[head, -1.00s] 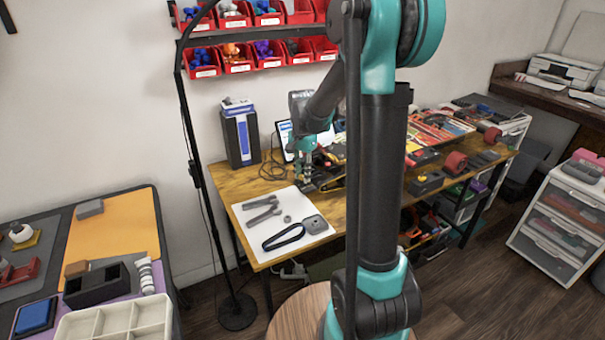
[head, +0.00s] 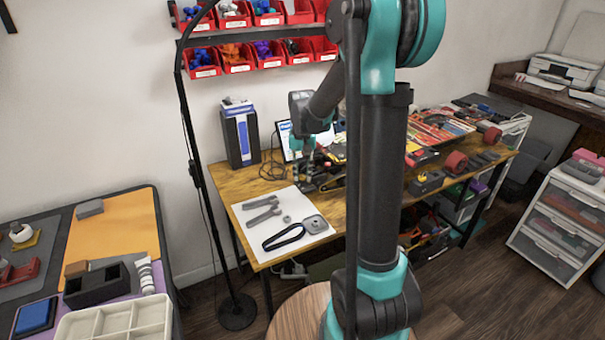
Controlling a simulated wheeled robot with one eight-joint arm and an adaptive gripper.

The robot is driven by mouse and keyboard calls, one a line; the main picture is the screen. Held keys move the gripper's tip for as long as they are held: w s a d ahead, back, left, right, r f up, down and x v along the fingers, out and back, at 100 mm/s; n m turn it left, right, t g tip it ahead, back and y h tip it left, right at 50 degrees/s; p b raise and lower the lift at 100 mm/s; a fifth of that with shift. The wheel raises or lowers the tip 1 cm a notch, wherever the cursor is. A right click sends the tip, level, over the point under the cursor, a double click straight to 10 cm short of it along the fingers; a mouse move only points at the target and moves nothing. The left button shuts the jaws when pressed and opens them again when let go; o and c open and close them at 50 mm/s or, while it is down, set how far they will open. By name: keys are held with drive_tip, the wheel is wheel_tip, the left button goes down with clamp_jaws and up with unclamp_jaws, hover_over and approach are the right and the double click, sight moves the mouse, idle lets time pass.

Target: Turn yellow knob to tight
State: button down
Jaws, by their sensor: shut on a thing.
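My gripper (head: 305,178) is at the middle of the wooden workbench (head: 222,178), pointing down just behind the right part of the white mat. It is small in the head view and partly merges with dark parts around it. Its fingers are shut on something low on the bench. The yellow knob cannot be made out; the gripper and nearby clutter hide it. Some yellow shows just right of the gripper, but I cannot tell what it belongs to.
The white mat (head: 262,230) bears grey wrenches (head: 263,214), a black loop (head: 284,238) and a grey square part (head: 314,223). A dark box (head: 240,135) and a screen (head: 285,140) stand behind. A black lamp pole (head: 201,200) stands left. Tools crowd the bench's right.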

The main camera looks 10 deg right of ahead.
sight(302, 176)
idle(0.4)
drive_tip(key=c, duration=1.3)
unclamp_jaws()
wheel_tip(302, 176, up, 12)
